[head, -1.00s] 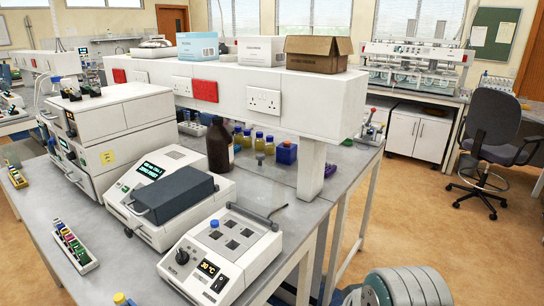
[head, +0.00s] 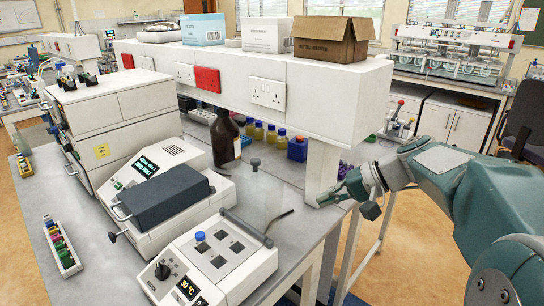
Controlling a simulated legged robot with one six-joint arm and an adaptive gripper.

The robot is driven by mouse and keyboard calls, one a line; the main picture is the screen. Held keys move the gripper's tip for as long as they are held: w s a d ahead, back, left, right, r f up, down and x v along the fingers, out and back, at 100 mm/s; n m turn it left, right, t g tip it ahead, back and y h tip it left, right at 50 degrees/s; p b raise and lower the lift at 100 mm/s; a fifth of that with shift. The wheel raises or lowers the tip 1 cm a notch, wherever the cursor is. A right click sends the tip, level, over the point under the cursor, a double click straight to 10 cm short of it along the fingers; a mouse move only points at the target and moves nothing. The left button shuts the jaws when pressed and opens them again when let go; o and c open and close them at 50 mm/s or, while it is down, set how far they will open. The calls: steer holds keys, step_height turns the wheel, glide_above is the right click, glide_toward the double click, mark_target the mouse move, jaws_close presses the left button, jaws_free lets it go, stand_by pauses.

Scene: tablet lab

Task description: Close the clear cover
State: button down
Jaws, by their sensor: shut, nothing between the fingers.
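The clear cover (head: 262,198) belongs to the white heating block (head: 252,270) at the lower middle. It stands open behind the block's dark hinge bar (head: 246,227); its see-through pane is faint. A thin dark strip (head: 281,214), apparently its handle, shows to the right of the hinge bar. The block's top is uncovered, with dark square wells and one blue-capped tube (head: 200,238). My gripper (head: 333,198) is shut and empty, to the right of the cover and apart from it, by the shelf's support post.
A white device with a dark grey lid (head: 165,197) stands left of the block. A brown bottle (head: 225,140) and several yellow bottles stand behind. The shelf (head: 325,100) and its post (head: 322,168) bound the space at the back right. A tube rack (head: 60,247) lies at left.

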steer(key=w+d+r+t+y, duration=0.1)
steer(key=w+d+t+y, duration=0.2)
steer(key=w+d+y, duration=0.55)
steer(key=w+a+h, duration=0.1)
steer(key=w+a, duration=0.2)
steer(key=a, duration=0.6)
steer(key=w+a+h, duration=0.1)
steer(key=w+a, duration=0.3)
steer(key=a, duration=0.6)
steer(key=shift+w+a+m, duration=0.3)
steer(key=shift+f+h, duration=0.15)
steer(key=shift+h, duration=0.1)
steer(key=shift+s+a, duration=0.1)
